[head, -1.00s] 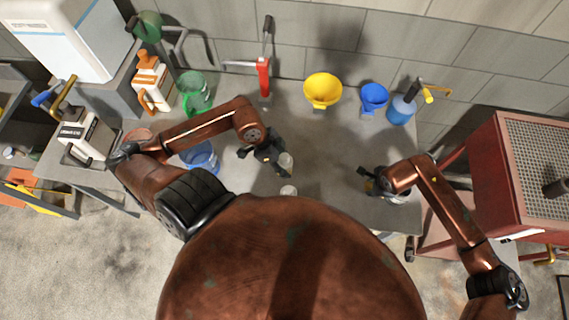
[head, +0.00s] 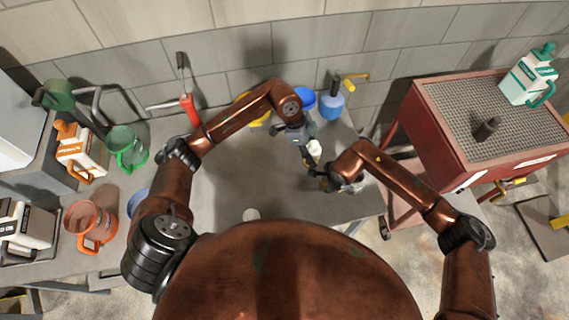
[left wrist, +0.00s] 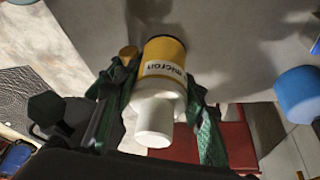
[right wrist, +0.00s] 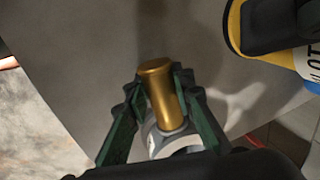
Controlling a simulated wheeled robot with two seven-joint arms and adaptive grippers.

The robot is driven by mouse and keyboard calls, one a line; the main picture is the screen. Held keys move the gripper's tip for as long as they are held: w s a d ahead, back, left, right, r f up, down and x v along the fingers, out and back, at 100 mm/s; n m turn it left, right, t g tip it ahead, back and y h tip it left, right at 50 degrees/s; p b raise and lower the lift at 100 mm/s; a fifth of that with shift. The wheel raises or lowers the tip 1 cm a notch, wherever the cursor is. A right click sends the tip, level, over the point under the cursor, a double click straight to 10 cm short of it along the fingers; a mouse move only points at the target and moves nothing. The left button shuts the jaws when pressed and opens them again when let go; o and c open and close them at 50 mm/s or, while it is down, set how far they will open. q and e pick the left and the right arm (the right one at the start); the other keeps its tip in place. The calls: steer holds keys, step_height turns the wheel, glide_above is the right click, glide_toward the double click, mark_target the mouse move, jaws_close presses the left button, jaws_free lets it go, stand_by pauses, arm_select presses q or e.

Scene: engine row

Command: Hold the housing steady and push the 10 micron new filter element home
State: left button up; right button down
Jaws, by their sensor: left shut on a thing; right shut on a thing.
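My left gripper (head: 308,150) is shut on the new filter element (left wrist: 165,60), a white piece with a yellow band lettered "micron" and a dark end face. The element also shows as a pale shape in the head view (head: 314,147). My right gripper (head: 324,183) is shut on the housing (right wrist: 160,90), which shows as a gold cylinder above a grey-white collar. In the right wrist view the yellow, labelled element (right wrist: 308,60) is at the upper right, apart from the gold cylinder. My fingers hide parts of both pieces.
A small pale cup (head: 251,214) stands on the grey bench (head: 230,180). A red cabinet (head: 430,130) is at the right. Jugs crowd the left end.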

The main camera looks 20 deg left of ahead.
arm_select(q)
steer(key=w+d+r+m+g, duration=0.1)
steer(key=w+d+r+m, duration=0.15)
steer(key=d, duration=0.35)
steer(key=w+d+r+m+g, duration=0.1)
steer(key=w+d+r+m, duration=0.15)
steer(key=d, duration=0.25)
steer(key=s+d+m+g+y, duration=0.1)
steer(key=s+d+m, duration=0.1)
steer(key=d+m, duration=0.4)
steer(key=shift+s+g, duration=0.25)
steer(key=shift+g, duration=0.15)
steer(key=shift+a, duration=0.1)
glide_toward(357, 186)
steer(key=shift+w+d+f, duration=0.6)
steer(key=shift+d+f, duration=0.1)
steer(key=shift+f, duration=0.25)
steer(key=shift+f, duration=2.15)
steer(key=o, duration=1.3)
steer(key=shift+f, duration=0.1)
steer(key=shift+o, duration=0.2)
